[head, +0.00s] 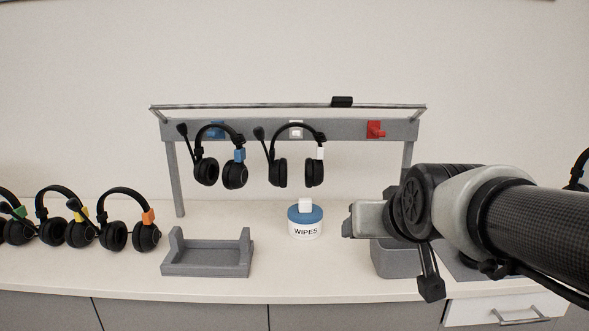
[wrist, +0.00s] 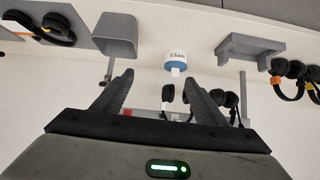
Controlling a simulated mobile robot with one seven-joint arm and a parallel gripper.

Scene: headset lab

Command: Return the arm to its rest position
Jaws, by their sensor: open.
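My gripper shows in the wrist view (wrist: 158,92) with its two dark fingers spread apart and nothing between them. In the head view my arm reaches in from the right edge and its end (head: 352,221) points left, above the counter's right part. The fingers are hard to make out there. In the wrist view the wipes tub and a hanging headset appear beyond the fingers, apart from them.
A grey rack (head: 345,130) holds two hanging headsets, one on a blue hook and one on a white hook; the red hook (head: 375,130) is empty. A wipes tub (head: 305,219), grey cradle (head: 208,256) and grey bin (head: 390,262) stand on the counter. Several headsets lie left.

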